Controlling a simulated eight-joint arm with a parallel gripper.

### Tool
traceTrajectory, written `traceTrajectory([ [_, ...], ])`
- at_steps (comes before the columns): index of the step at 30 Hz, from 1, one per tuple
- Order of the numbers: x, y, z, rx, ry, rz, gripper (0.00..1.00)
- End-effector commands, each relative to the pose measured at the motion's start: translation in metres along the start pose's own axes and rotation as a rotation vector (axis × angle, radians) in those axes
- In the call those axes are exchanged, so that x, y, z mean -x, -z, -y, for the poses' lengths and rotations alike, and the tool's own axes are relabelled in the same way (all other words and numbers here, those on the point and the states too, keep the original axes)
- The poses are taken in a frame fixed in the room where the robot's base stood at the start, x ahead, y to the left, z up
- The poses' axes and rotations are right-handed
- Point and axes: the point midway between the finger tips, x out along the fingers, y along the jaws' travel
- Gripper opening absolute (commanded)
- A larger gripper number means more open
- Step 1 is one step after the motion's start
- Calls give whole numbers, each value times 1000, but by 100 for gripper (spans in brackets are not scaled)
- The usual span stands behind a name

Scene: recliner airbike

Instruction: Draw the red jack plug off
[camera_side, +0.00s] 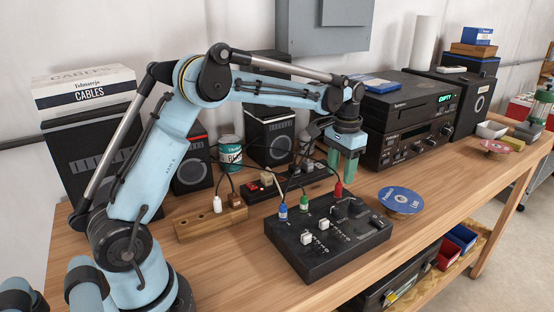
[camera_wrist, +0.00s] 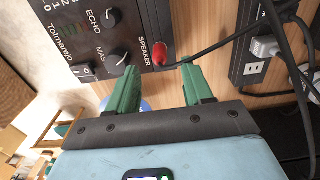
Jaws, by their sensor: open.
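The red jack plug (camera_side: 338,190) stands in the back right part of the black control box (camera_side: 318,262), with a black cable running from it. In the wrist view the red plug (camera_wrist: 159,53) sits beside the SPEAKER label, at the box's edge. My gripper (camera_side: 342,172) is above the plug, its green fingers pointing down. In the wrist view my gripper (camera_wrist: 163,72) is open, with the plug seen beyond the gap between the fingertips. Nothing is held. The plug's tip is hidden in the box.
A blue plug (camera_side: 283,212) and a green plug (camera_side: 304,202) stand in the same box, with cables looping behind. A disc (camera_side: 401,200) lies to the right. A power strip (camera_side: 262,188) and a wooden block (camera_side: 205,223) with a white plug lie left. Bare table lies in front.

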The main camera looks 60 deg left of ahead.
Motion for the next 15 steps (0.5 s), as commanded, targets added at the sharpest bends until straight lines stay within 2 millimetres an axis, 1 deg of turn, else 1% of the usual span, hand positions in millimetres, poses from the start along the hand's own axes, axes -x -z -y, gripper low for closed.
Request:
traceTrajectory([
  [1,-9,0,0,0,0,0,51],
  [6,-34,0,0,0,0,0,51],
  [10,-46,0,0,0,0,0,51],
  [15,-53,0,0,0,0,0,51],
])
